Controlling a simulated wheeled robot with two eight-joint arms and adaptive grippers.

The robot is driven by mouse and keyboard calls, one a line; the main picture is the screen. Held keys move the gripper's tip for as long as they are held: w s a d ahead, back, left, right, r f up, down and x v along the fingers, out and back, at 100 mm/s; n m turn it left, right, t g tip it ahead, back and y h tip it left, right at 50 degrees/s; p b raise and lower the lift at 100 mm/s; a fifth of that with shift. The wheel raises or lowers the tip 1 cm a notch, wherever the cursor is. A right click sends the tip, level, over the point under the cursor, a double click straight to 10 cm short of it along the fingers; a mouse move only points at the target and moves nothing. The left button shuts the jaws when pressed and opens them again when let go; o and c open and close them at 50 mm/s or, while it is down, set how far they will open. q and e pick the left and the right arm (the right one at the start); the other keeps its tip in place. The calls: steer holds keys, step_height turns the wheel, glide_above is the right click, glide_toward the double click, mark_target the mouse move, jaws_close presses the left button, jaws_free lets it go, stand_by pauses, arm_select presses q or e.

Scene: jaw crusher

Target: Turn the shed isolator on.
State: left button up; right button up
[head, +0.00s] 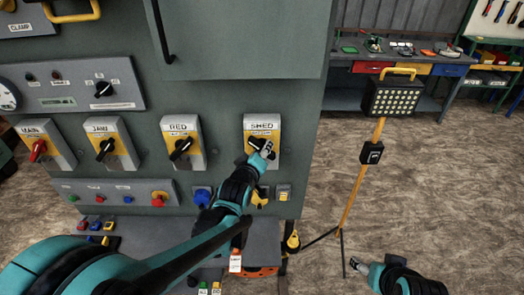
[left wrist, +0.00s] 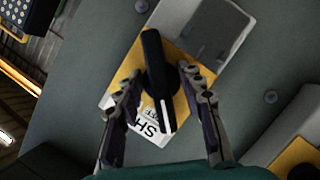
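The shed isolator (head: 262,124) is a grey and yellow plate labelled SHED, at the right of the row on the cabinet front. Its black handle (left wrist: 156,75) shows in the left wrist view, turned at a slant to the plate's long side. My left gripper (head: 262,152) is in front of it and hides much of the handle in the head view. In the left wrist view its two fingers (left wrist: 159,75) stand apart, one on each side of the handle, with gaps visible. My right gripper (head: 356,265) is low at the right, away from the cabinet; its opening is unclear.
Below are a button panel (head: 128,193) and a blue socket (head: 202,195). A work light (head: 393,97) on a tripod stands right of the cabinet, with open floor around it.

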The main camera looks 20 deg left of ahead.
arm_select(q)
steer(key=shift+c, duration=0.3)
jaws_close()
